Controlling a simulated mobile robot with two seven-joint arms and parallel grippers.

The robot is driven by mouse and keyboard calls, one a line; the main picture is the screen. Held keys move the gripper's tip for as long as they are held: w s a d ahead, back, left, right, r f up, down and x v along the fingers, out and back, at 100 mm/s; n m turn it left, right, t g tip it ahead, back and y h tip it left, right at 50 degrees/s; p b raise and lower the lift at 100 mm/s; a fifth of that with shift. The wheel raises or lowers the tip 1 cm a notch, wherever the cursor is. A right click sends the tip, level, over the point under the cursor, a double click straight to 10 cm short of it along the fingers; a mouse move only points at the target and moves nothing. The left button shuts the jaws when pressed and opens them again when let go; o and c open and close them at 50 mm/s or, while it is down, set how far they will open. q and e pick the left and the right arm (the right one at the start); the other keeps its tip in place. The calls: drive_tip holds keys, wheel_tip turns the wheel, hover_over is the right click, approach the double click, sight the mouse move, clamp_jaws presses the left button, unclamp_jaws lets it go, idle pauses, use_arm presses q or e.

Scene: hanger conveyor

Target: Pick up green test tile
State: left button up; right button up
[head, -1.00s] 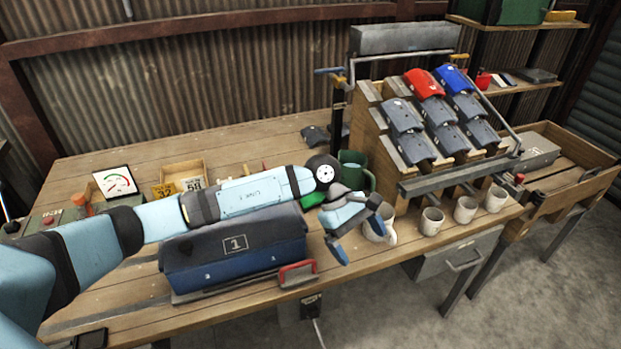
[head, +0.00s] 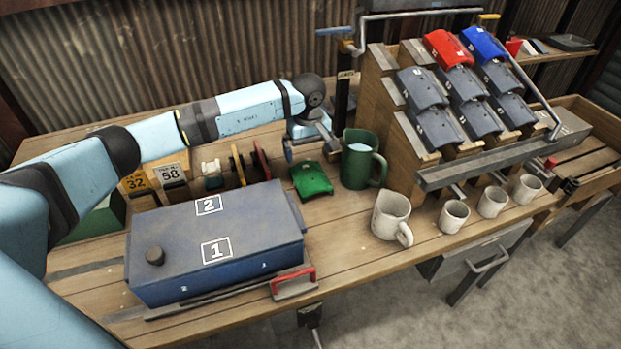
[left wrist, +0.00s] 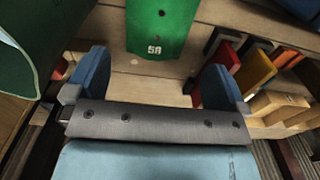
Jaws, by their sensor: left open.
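The green test tile (head: 311,180) lies on the wooden bench between the blue box and the green mug. My left gripper (head: 309,148) is open and empty, just behind the tile in the head view. In the left wrist view my left gripper (left wrist: 152,82) has its two blue fingers wide apart, with only bench between them. The tile is not between the fingers. My right gripper is not in view.
A green mug (head: 359,160) stands close to the right of the tile. The blue box (head: 270,225) is at the left front. Red and yellow upright pieces (head: 259,160) stand to the left. White mugs and the tile rack (head: 384,110) are at the right.

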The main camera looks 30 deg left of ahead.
sight(309, 173)
use_arm(q)
wheel_tip(309, 173, down, 10)
drive_tip(key=shift+w+r+b, duration=0.15)
drive_tip(key=shift+r+b, duration=0.05)
drive_tip(key=shift+b, duration=0.1)
drive_tip(key=c, duration=0.7)
